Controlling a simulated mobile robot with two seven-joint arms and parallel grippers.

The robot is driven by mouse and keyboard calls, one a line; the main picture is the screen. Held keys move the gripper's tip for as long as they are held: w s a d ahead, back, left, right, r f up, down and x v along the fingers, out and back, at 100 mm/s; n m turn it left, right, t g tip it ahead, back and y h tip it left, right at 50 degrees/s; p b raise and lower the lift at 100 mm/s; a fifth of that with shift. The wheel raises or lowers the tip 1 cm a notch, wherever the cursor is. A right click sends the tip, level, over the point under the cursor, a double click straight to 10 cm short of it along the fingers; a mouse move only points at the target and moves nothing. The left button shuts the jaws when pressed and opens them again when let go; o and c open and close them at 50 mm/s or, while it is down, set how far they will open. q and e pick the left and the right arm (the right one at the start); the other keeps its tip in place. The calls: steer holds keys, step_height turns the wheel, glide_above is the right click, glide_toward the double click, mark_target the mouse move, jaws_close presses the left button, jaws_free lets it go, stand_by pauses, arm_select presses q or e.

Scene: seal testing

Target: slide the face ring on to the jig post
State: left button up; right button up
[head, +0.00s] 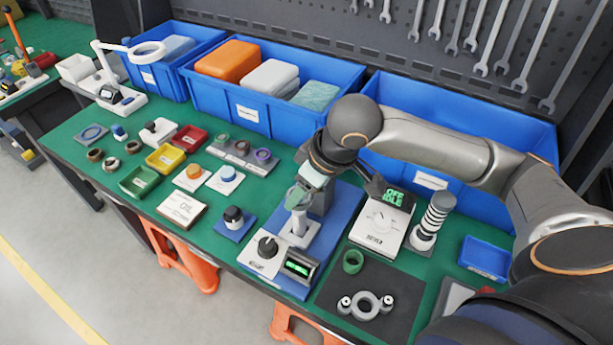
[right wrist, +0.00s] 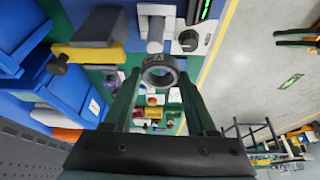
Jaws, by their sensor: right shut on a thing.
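My right gripper (head: 297,197) is over the blue-based test rig, and it also shows in the right wrist view (right wrist: 158,78). Its two fingers are shut on a dark grey face ring (right wrist: 146,74), with the ring's opening facing the wrist camera. In the head view I cannot make out the ring clearly at the fingertips. The pale jig (head: 298,231) stands on the blue base plate just below the gripper. In the right wrist view a light grey post (right wrist: 155,32) lies just beyond the ring. I cannot tell whether ring and post touch. My left gripper is not in view.
A dial box (head: 265,252) and a green-lit display (head: 299,267) sit in front of the jig. A meter (head: 383,222) and a coiled spring post (head: 433,220) stand to the right. A black mat (head: 400,283) bears a green ring (head: 353,262) and a grey holed part (head: 366,304).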

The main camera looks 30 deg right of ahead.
mark_target(302, 203)
steer(key=shift+w+d+n+y, duration=0.3)
steer(key=shift+w+n, duration=0.25)
steer(key=shift+n, duration=0.35)
steer(key=shift+w+n+g, duration=0.15)
steer(key=shift+n+g, duration=0.15)
step_height(302, 203, down, 4)
steer(key=b, duration=0.6)
steer(key=shift+f, duration=0.15)
steer(key=shift+f, duration=0.75)
steer(key=o, duration=1.5)
steer(key=shift+c, duration=0.2)
steer(key=shift+r, duration=0.1)
